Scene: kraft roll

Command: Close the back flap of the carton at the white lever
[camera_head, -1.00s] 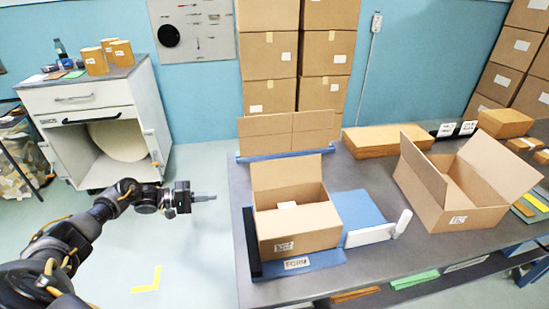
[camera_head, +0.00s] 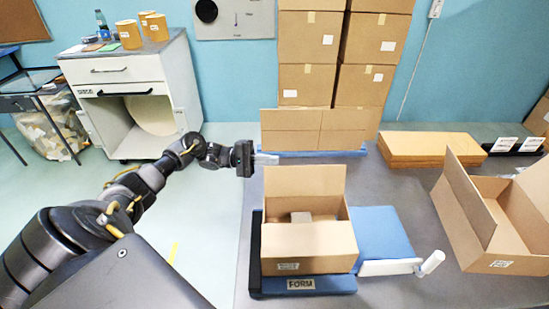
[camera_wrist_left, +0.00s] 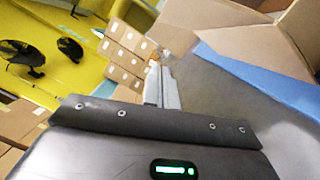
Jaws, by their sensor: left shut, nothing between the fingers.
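The open carton (camera_head: 308,245) stands on a blue base marked FORM, left of the white lever (camera_head: 400,264). My left gripper (camera_head: 266,159) comes in from the left. It is shut and empty, at about the height of the flap's top edge, by its left corner in the picture. I cannot tell whether it touches the flap. In the left wrist view the shut fingers (camera_wrist_left: 163,88) point away, with cardboard (camera_wrist_left: 262,48) to their right. My right gripper is not in view.
A second open carton (camera_head: 500,222) stands at the right. Flat cardboard (camera_head: 425,147) lies behind it. An upright cardboard panel (camera_head: 312,130) stands behind the carton, with stacked boxes (camera_head: 340,60) farther back. A blue plate (camera_head: 383,233) lies beside the carton. Floor is free at left.

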